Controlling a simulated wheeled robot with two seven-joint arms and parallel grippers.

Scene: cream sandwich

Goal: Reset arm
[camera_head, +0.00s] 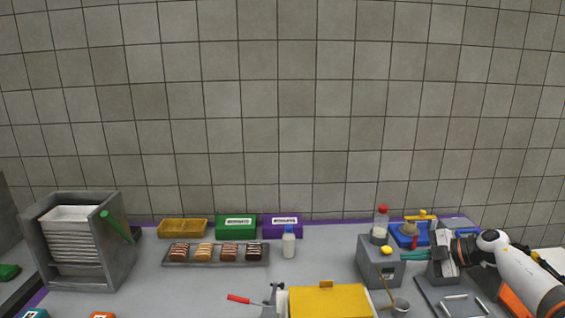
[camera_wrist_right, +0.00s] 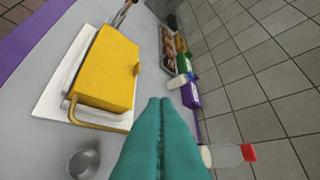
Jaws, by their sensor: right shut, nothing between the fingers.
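My right gripper (camera_head: 413,255) reaches in from the right in the head view, above the grey counter beside a grey box-shaped unit. Its teal fingers also fill the lower middle of the right wrist view (camera_wrist_right: 160,105), pressed together with nothing between them. My left gripper is in neither view.
A yellow-lidded press (camera_head: 330,300) stands at the front middle, with a small metal cup (camera_head: 401,305) to its right. A tray (camera_head: 215,262) of bars and a white bottle (camera_head: 289,243) are behind.

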